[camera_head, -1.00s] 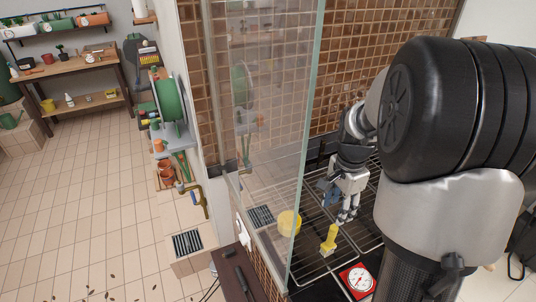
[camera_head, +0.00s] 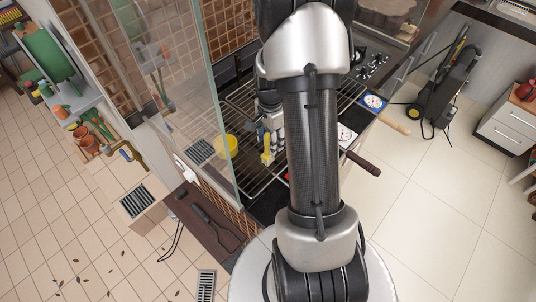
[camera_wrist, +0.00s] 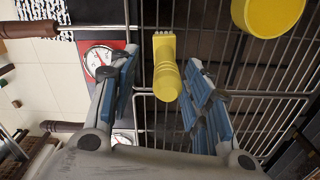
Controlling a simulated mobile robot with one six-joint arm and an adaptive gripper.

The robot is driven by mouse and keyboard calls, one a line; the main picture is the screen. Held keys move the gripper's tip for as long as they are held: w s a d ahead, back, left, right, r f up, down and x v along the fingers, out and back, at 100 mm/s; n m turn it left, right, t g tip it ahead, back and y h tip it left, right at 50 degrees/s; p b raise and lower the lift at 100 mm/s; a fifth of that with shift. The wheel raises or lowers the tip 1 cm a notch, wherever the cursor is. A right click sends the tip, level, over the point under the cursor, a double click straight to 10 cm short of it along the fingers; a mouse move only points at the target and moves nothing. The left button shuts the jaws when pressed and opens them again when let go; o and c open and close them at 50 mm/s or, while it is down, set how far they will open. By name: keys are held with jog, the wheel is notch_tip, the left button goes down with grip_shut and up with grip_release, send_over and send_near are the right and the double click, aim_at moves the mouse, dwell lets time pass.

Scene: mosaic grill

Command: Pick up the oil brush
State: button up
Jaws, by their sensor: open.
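The yellow oil brush (camera_head: 267,149) is on the wire grill rack (camera_head: 243,100), close to the glass panel. In the wrist view the brush (camera_wrist: 166,75) has its pale bristle end pointing to the top and its rounded handle end toward me. My gripper (camera_wrist: 163,60) is open, with one blue-padded finger on each side of the brush and visible gaps between. In the head view my gripper (camera_head: 270,125) is at the brush, partly hidden by my arm.
A yellow bowl (camera_head: 226,146) stands left of the brush, and also shows in the wrist view (camera_wrist: 268,14). The glass panel (camera_head: 205,100) rises on the left.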

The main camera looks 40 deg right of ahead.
aim_at(268, 148)
jog(key=f, duration=0.5)
jog(key=shift+w+a, duration=0.2)
jog(key=shift+w, duration=0.1)
jog(key=shift+c, duration=0.4)
jog(key=shift+r, duration=0.1)
grip_shut()
